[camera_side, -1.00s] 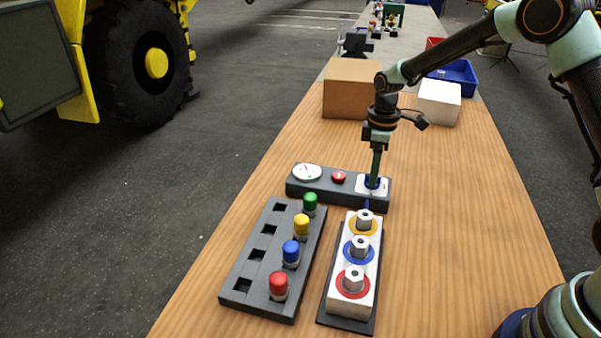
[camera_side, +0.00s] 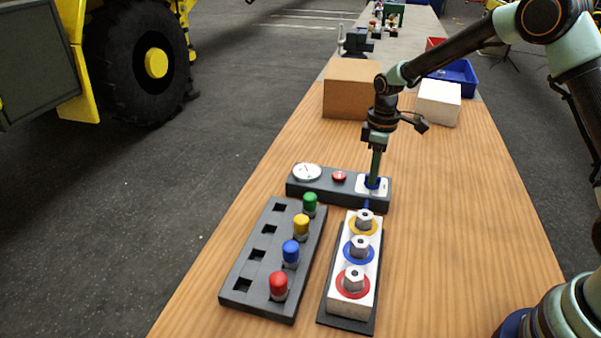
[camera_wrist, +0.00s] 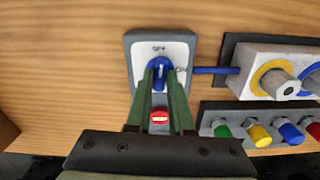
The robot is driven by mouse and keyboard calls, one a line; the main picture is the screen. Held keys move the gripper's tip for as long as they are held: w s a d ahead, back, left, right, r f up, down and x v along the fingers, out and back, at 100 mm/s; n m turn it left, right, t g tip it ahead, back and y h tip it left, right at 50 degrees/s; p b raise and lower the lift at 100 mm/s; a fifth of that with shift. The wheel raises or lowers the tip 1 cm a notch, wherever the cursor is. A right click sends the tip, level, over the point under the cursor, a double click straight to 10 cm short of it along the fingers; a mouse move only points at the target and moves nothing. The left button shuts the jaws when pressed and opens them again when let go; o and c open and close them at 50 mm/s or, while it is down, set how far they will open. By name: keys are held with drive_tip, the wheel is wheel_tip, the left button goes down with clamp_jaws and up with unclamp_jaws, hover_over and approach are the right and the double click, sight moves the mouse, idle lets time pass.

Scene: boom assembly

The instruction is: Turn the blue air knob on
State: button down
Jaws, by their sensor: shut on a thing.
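The blue air knob (camera_wrist: 158,72) sits on a white plate at the right end of the dark control box, with an "ON" mark to its right and another mark, likely "OFF", above it in the wrist view. In the side view the knob (camera_side: 372,182) is mostly hidden by my gripper. My gripper (camera_wrist: 160,76) points straight down with its two green fingers on either side of the knob, shut on it. The fingers also show in the side view (camera_side: 375,168). The knob's pale pointer line looks roughly upright in the wrist view.
The control box (camera_side: 325,188) also carries a white gauge (camera_side: 307,172) and a red button (camera_side: 339,176). A blue hose (camera_wrist: 215,70) leads to a white block (camera_side: 347,295) with ringed fittings. A dark rack (camera_side: 245,275) holds coloured caps. Two boxes stand behind.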

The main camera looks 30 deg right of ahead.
drive_tip(key=m, duration=0.8)
drive_tip(key=shift+m, duration=0.4)
drive_tip(key=m, duration=0.4)
drive_tip(key=shift+r, duration=0.1)
drive_tip(key=shift+m, duration=2)
drive_tip(key=c, duration=0.8)
unclamp_jaws()
wheel_tip(320, 180, up, 12)
